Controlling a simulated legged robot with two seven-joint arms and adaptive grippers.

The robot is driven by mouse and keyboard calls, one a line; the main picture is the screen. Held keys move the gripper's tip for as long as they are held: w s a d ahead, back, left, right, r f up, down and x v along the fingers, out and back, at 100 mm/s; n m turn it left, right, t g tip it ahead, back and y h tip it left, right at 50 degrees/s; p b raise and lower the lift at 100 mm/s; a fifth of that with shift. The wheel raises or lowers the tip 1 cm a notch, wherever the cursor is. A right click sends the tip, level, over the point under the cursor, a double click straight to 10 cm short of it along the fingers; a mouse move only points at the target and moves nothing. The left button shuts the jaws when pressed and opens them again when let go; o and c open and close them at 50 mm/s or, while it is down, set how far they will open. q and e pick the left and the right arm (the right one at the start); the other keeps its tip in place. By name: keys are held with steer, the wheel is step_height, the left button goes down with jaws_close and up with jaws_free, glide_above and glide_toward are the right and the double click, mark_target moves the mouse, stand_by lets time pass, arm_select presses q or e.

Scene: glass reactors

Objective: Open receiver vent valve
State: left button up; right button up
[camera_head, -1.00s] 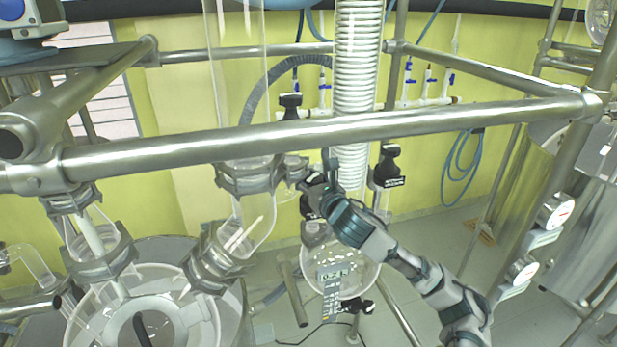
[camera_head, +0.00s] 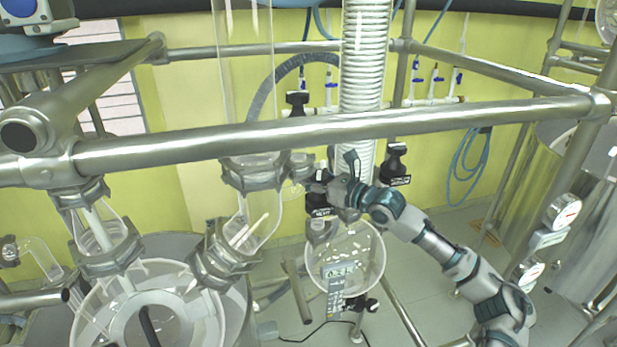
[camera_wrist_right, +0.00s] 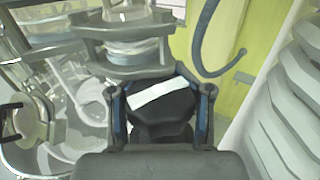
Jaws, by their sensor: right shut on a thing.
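A black valve knob (camera_head: 318,202) with a pale label sits at the centre of the head view, just above the round glass receiver flask (camera_head: 345,262). My right gripper (camera_head: 335,186) comes in from the right and is at this knob. In the right wrist view the black knob (camera_wrist_right: 162,104), with a blank-looking white strip, sits between the two fingers of my right gripper (camera_wrist_right: 160,118), which are shut on it. The label's writing is too small to read. The knob's stem is mostly hidden. My left gripper is not in view.
A steel rail (camera_head: 330,130) crosses in front, above my right arm. Another black knob (camera_head: 396,165) stands right of the white coil (camera_head: 362,70), and one more (camera_head: 297,98) is behind the rail. Glass pipework (camera_head: 258,218) stands close on the left.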

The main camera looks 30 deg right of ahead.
steer(key=shift+f, duration=0.35)
steer(key=o, duration=0.9)
steer(key=shift+o, duration=0.2)
steer(key=shift+d+r, duration=0.15)
steer(key=shift+d, duration=0.05)
steer(key=shift+s+d, duration=0.1)
steer(key=shift+a+h, duration=0.2)
steer(key=shift+h, duration=0.1)
